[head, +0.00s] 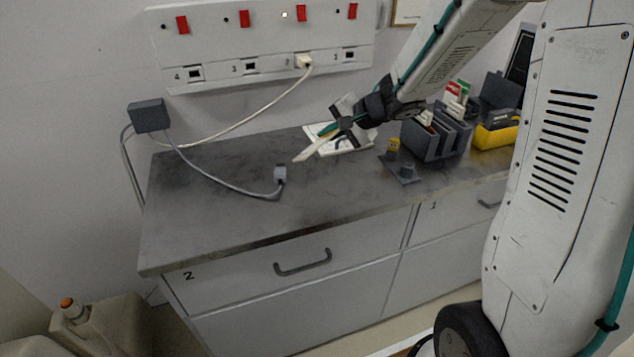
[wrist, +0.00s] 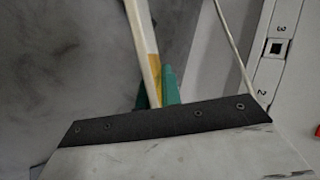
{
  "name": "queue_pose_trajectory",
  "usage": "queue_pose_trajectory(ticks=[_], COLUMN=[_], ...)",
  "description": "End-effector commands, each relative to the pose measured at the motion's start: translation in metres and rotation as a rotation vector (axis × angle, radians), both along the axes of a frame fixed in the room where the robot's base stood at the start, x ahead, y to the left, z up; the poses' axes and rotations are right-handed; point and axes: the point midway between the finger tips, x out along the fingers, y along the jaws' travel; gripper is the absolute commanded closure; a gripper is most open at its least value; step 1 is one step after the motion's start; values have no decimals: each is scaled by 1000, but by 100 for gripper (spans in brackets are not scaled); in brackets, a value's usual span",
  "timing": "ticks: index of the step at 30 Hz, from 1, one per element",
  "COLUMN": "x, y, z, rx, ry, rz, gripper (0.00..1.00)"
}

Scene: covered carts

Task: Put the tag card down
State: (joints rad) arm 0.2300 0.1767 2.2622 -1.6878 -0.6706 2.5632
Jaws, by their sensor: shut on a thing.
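The tag card is a thin cream piece that shows in the head view (head: 304,155) and, nearly edge-on, in the wrist view (wrist: 142,45). My gripper (head: 327,131) is shut on it above the back of the dark grey worktop (head: 220,210). The card slants down to the left from the jaws. In the wrist view, green and yellow finger parts (wrist: 165,85) show beside the card's near end. I cannot tell whether its lower tip touches the worktop. Any print on the card is not visible.
A white tray (head: 352,142) is behind my gripper. A dark rack of cards (head: 438,138) and a yellow bin (head: 493,135) stand right. The worktop's front left is clear. A socket panel (head: 260,45) is on the wall.

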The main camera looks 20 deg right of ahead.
Motion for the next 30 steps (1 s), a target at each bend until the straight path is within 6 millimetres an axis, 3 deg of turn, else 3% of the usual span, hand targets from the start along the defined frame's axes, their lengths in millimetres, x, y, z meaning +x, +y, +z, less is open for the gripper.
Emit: queue_pose_trajectory(ticks=[5, 21, 30], x=[-1, 0, 0], y=[-2, -4, -4], z=[-15, -88, -99], rx=[7, 4, 3], ry=[6, 4, 2], rz=[-8, -9, -8], gripper=[100, 100, 100])
